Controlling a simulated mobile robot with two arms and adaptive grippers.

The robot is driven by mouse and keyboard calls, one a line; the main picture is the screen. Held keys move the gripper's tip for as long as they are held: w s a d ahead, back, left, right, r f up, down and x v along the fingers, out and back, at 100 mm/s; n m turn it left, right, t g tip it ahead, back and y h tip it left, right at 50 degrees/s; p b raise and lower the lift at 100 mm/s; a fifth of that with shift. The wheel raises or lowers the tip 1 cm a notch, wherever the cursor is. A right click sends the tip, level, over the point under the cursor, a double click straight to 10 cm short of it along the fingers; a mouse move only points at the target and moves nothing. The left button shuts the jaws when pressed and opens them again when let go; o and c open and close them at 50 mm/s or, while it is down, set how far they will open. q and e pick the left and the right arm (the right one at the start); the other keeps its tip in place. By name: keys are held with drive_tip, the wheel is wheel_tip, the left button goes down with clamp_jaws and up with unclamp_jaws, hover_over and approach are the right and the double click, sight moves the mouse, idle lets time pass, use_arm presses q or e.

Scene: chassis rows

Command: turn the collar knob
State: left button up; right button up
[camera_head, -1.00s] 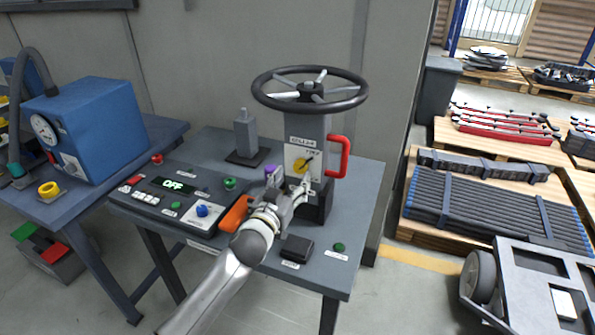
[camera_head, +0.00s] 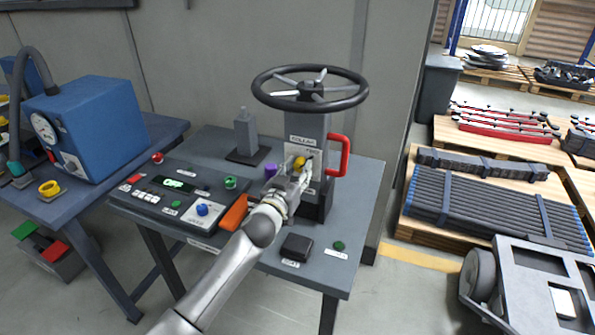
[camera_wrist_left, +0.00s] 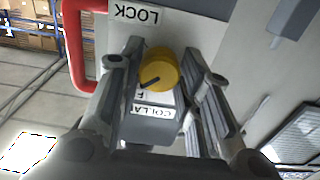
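The yellow collar knob (camera_head: 300,162) is on the pale plate of the grey column (camera_head: 311,128), under a COLLAR label. My left gripper (camera_head: 301,174) is at the plate, partly covering the knob. In the left wrist view the knob (camera_wrist_left: 160,70) shows between the two open fingers of the gripper (camera_wrist_left: 163,48). One finger is close beside the knob, with a wider gap on the other side; contact is unclear. The knob's dark pointer line points toward a partly hidden label starting with F. A LOCK label (camera_wrist_left: 137,13) is on the plate. My right gripper is not in view.
A black handwheel (camera_head: 312,98) tops the column, and a red handle (camera_head: 345,157) stands close beside the plate. A control panel (camera_head: 150,196) with a small display (camera_head: 174,185) and an orange piece (camera_head: 233,212) lie to the left. A blue machine (camera_head: 90,125) stands farther left.

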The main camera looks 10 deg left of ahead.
use_arm(q)
drive_tip(key=c, duration=0.4)
drive_tip(key=shift+o, duration=0.2)
drive_tip(key=m, duration=0.4)
drive_tip(key=shift+m, duration=0.3)
drive_tip(key=m, duration=0.3)
drive_tip(key=shift+a+m+p, duration=0.1)
drive_tip(key=shift+m+p, duration=0.2)
drive_tip(key=m, duration=0.5)
drive_tip(key=shift+m+p, duration=0.35)
drive_tip(key=shift+m, duration=2.05)
